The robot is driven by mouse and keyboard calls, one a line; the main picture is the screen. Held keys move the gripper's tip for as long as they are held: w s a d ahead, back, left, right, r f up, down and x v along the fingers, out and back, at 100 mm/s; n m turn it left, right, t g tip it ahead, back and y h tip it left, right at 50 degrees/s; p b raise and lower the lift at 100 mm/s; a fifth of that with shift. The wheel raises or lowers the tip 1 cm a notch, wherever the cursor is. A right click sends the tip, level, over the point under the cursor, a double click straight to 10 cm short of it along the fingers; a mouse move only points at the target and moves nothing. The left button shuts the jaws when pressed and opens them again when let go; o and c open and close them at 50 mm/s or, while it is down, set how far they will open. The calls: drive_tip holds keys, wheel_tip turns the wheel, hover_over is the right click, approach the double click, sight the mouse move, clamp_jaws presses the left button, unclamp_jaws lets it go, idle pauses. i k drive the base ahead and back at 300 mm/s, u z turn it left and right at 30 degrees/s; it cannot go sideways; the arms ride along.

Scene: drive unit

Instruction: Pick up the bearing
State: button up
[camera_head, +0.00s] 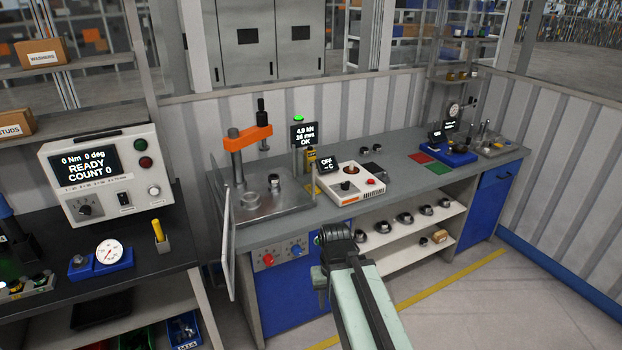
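Several dark ring-shaped parts that look like bearings sit in a row on the white upper shelf (400,236) under the grey bench. One such bearing (404,218) is near the middle of the row. A small metal ring-like part (274,182) stands on the press plate. Which one is the task's bearing, I cannot tell. My arm rises from the bottom of the view, and its dark end with my gripper (336,240) is in front of the bench, apart from these parts in the picture. The fingers are not clear, and I see nothing held.
The grey bench (400,165) carries an orange press (248,137), a white heater unit (350,186) reading OFF, and red and green pads. A thin upright panel (228,242) stands at the bench's left end. Floor (470,300) is clear at right.

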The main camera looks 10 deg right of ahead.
sight(273, 181)
drive_tip(key=z, duration=1.35)
drive_tip(key=i, duration=3.8)
drive_tip(key=u, duration=4.85)
drive_tip(key=i, duration=1)
drive_tip(key=z, duration=0.05)
